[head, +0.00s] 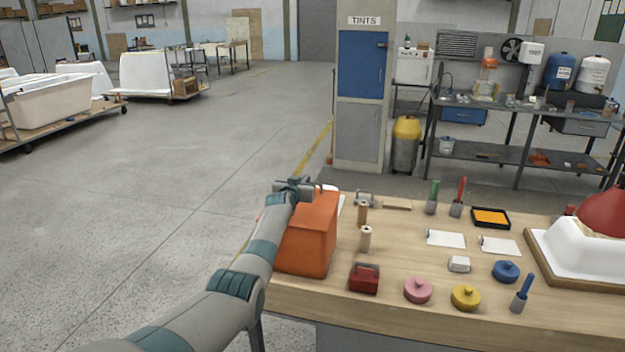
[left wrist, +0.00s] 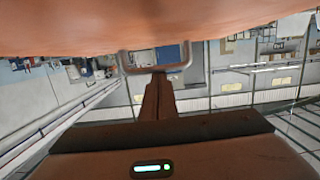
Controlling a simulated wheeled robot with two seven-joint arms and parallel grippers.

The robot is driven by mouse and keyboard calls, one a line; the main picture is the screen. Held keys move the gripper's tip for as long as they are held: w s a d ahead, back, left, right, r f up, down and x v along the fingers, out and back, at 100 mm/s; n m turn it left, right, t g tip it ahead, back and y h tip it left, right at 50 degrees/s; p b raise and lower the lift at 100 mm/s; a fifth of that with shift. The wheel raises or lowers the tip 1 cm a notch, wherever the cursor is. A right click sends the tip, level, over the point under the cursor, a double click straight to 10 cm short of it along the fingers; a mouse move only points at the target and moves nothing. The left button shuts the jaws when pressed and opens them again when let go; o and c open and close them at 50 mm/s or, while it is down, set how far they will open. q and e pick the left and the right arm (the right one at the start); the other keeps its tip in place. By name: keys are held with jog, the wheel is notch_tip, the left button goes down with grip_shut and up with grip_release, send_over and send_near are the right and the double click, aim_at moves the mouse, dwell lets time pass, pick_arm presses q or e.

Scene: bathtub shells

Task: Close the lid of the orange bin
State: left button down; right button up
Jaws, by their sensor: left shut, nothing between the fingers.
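The orange bin (head: 308,240) stands at the left end of the wooden table. I cannot make out its lid as a separate part, nor whether it is open. My left gripper (head: 300,185) is at the bin's upper far edge, with my forearm passing along the bin's left side. In the left wrist view, its fingers (left wrist: 158,88) are together and empty. A wide orange surface (left wrist: 150,25) fills the top of that view, and a grey metal loop handle (left wrist: 155,67) shows at the fingertips. I cannot tell whether they touch. My right gripper is not in view.
On the table (head: 400,315), a dark red box (head: 364,279), wooden pegs (head: 365,238), and pink (head: 417,290), yellow (head: 465,297) and blue (head: 506,271) lidded pots stand right of the bin. A white tub shell (head: 590,245) is at the far right. Open floor lies left.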

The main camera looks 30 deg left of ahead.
pick_arm(q)
jog(key=shift+w+f, duration=0.1)
jog(key=shift+f, duration=0.1)
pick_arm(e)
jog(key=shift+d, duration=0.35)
pick_arm(q)
jog(key=shift+r, duration=0.1)
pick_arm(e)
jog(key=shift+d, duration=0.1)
